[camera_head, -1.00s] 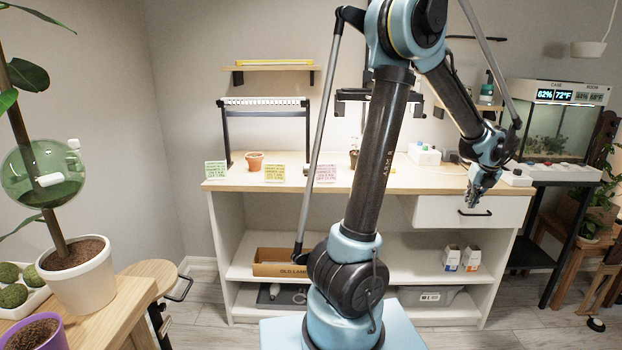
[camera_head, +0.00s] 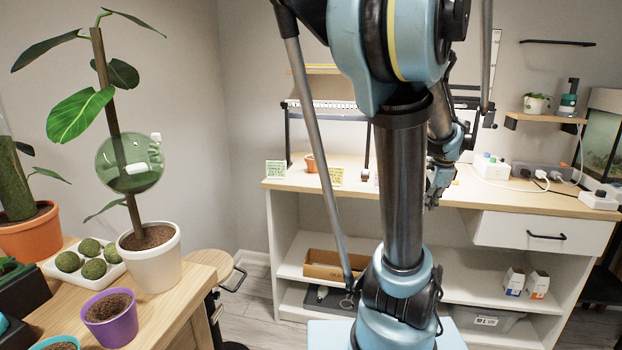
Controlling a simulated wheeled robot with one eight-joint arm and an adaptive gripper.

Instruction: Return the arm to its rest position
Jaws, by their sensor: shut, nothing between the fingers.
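My arm stands upright in the middle of the view, with its upper part cut off by the top edge. Its forearm is partly hidden behind my own upper arm. My gripper (camera_head: 433,200) hangs pointing down, shut and empty, in front of the workbench (camera_head: 375,201). It appears just below the line of the bench top, left of the drawer (camera_head: 540,234). It is small in the picture and touches nothing that I can see.
On the left, a wooden table (camera_head: 190,290) holds a white pot (camera_head: 150,262) with a staked plant, a purple pot (camera_head: 110,318) and a tray of moss balls (camera_head: 84,258). Power strips (camera_head: 548,174) lie on the bench at right.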

